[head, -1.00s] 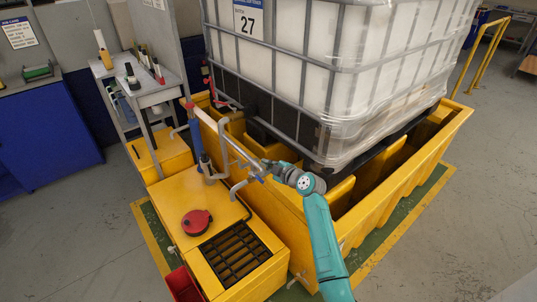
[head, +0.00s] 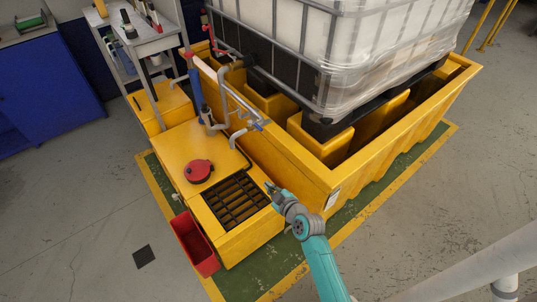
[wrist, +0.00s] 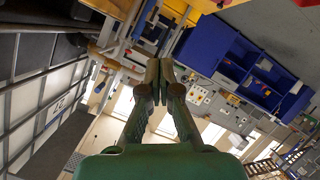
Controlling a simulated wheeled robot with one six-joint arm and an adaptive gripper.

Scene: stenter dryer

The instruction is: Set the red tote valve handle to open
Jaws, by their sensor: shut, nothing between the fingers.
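Small red parts, which look like the tote valve handle (head: 221,52), show beside the lower left corner of the caged white tote (head: 345,32) in the head view. They are too small to tell the handle's setting. My gripper (head: 269,187) is over the right edge of the black grate, well in front of the red parts and apart from them. In the wrist view my gripper (wrist: 158,72) has its fingers together with nothing between them. I cannot make out the red handle in the wrist view.
The tote stands in a yellow bund (head: 310,165). Grey pipes (head: 243,105) run along its left wall. A yellow box carries a red round cap (head: 198,171) and a black grate (head: 236,199). A red bin (head: 195,244) stands in front, and a grey cart (head: 150,42) behind.

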